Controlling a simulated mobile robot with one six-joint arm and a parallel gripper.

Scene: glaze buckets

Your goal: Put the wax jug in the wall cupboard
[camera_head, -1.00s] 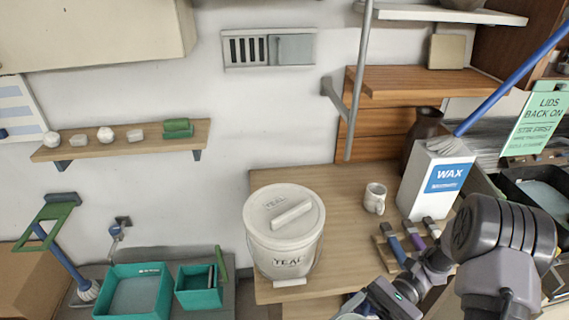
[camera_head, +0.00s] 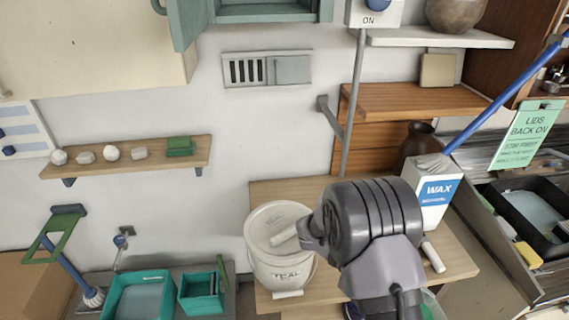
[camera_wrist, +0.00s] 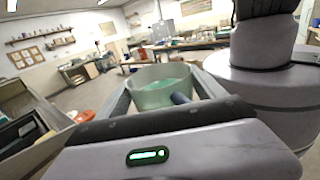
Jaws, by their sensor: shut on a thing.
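The jug's open rim faces up and green contents show inside. A sliver of it shows at the bottom edge of the head view (camera_head: 432,306); my arm hides the rest and the gripper. No label shows on the jug.
A lidded white TEAL bucket (camera_head: 280,265) stands on the worktop (camera_head: 262,192) left of my arm. A wooden shelf (camera_head: 420,100) and a blue-handled mop (camera_head: 500,98) are at right. The wall below the cupboard is mostly clear.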

